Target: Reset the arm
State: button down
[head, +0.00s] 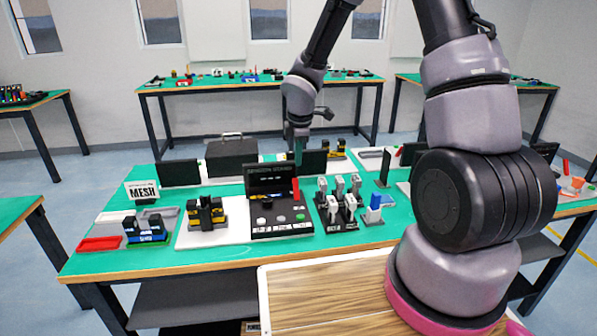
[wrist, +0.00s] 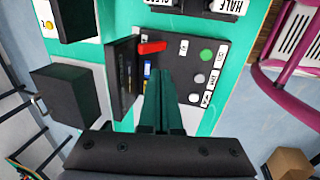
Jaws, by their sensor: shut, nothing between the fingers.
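My gripper (head: 298,152) hangs fingers-down at the end of my arm, above the back of the green table, behind the black control box's upright screen. Its two green fingers (wrist: 162,112) lie together in the wrist view, with nothing between them. The black control box (head: 262,229) has a raised screen (head: 268,178), a red lever (head: 296,189) and a row of buttons. In the wrist view the box's red lever (wrist: 152,47) and green button (wrist: 206,55) lie beyond the fingertips. The fingers hide part of the box there. I cannot tell whether they touch it.
On the green table (head: 175,259), a yellow-and-black device (head: 205,213) stands left of the box and several grey-topped clamps (head: 340,205) stand right. A blue-topped block (head: 374,208), a red tray (head: 100,244), a MESH sign (head: 142,191) and a black case (head: 232,157) stand around them.

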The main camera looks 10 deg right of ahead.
jog(key=s+d+r+m+t, duration=0.1)
jog(key=s+d+r+m, duration=0.25)
jog(key=r, duration=0.35)
jog(key=s+d+r+m+h, duration=0.1)
jog(key=s+d+r+m, duration=0.2)
jog(key=r, duration=0.4)
jog(key=s+d+r+m+t, duration=0.1)
jog(key=s+d+r+m, duration=0.1)
jog(key=d+r+m, duration=0.3)
jog(key=s+r+m+t+y, duration=0.2)
jog(key=s+r+m, duration=0.8)
jog(key=s, duration=0.5)
jog(key=shift+s+a+r+m+t+y, duration=0.2)
jog(key=shift+a+r+m+t+y, duration=0.25)
jog(key=shift+r, duration=0.55)
jog(key=shift+d, duration=0.15)
